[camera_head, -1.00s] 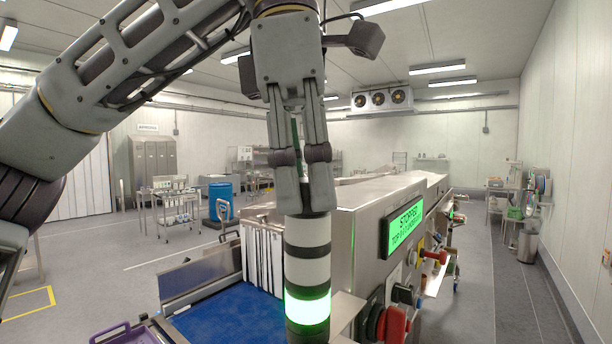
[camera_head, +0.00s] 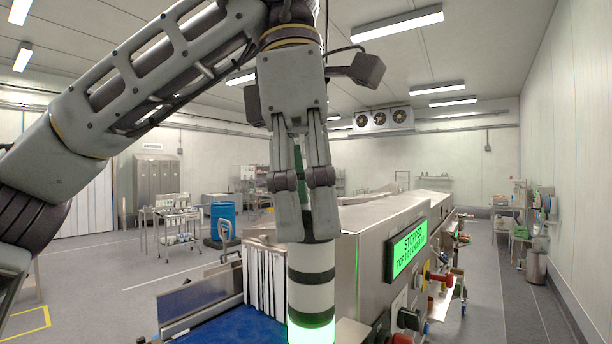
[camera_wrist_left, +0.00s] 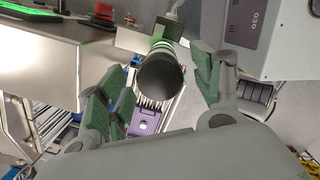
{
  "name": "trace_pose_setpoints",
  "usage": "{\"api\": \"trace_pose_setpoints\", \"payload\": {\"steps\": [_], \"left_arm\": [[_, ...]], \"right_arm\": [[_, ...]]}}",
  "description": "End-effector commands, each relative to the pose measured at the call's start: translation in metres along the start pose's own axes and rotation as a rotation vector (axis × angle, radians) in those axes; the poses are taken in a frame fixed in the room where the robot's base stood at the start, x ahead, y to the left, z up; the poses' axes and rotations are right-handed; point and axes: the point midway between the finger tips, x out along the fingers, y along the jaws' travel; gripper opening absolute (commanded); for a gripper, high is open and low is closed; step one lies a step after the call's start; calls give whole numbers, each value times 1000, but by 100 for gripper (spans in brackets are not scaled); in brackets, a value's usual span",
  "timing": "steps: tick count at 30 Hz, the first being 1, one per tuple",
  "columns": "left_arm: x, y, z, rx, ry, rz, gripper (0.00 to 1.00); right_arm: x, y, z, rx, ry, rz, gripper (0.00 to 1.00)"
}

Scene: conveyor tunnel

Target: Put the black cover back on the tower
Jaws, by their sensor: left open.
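The tower (camera_head: 312,294) is a signal column with white and black bands and a lit green section low down. It stands upright by the machine's front corner. The black cover (camera_wrist_left: 160,76) shows in the left wrist view as a dark round cap, seen end-on, and appears to sit on the tower's top. I cannot tell whether it is fully seated. My left gripper (camera_head: 308,230) points down over the tower top. In the left wrist view its green-padded fingers (camera_wrist_left: 158,72) stand open on either side of the cover, with gaps visible. My right gripper is not in view.
The steel machine housing (camera_head: 334,246) with a green "STOPPED" screen (camera_head: 409,248) is right of and behind the tower. Knobs and buttons stick out below it. A blue belt (camera_head: 235,331) and strip curtain (camera_head: 265,280) lie left. Open floor extends left and right.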

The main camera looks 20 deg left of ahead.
Motion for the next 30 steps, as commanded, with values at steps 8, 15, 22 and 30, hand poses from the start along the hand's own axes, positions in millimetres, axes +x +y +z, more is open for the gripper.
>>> {"api": "trace_pose_setpoints", "payload": {"steps": [8,15,22,30], "left_arm": [[-6,0,0,0,2,1,66],[-18,0,0,-1,2,2,66],[-28,0,0,-2,1,2,66],[-40,0,1,0,2,0,66]], "right_arm": [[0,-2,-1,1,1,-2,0],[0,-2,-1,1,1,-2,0],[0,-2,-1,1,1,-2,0],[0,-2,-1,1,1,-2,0]]}}
